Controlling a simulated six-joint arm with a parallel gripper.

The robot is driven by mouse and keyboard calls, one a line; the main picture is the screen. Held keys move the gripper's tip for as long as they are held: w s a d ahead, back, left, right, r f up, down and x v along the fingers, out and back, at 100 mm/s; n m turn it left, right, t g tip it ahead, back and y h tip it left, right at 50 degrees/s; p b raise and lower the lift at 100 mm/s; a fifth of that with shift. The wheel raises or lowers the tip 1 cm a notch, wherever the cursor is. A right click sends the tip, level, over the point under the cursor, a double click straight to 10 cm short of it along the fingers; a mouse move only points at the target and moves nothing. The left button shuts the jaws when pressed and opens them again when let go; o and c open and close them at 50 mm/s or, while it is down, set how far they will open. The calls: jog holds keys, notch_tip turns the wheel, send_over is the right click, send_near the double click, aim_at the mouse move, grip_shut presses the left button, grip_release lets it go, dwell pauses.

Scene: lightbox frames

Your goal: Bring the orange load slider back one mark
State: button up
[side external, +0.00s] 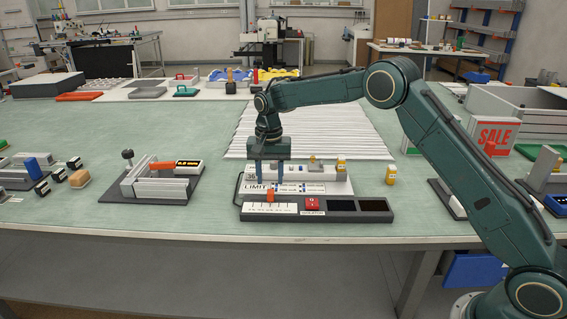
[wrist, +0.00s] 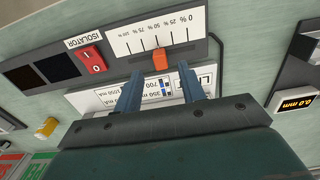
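My gripper (wrist: 160,72) is open and points down at the slider. Its two blue fingers are apart, one on each side of the slider, with visible gaps and no clear contact. In the side view my gripper (side external: 270,181) is just behind and above the slider.
The grey control box also carries a red isolator switch (wrist: 91,59) and dark panels. A white LIMIT sign board (side external: 318,187) stands right behind it. A small yellow bottle (side external: 390,174) is to the right. A clamp fixture with a display (side external: 188,164) is to the left.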

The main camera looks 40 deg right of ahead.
aim_at(270, 192)
jog(key=shift+f, duration=2.2)
grip_shut()
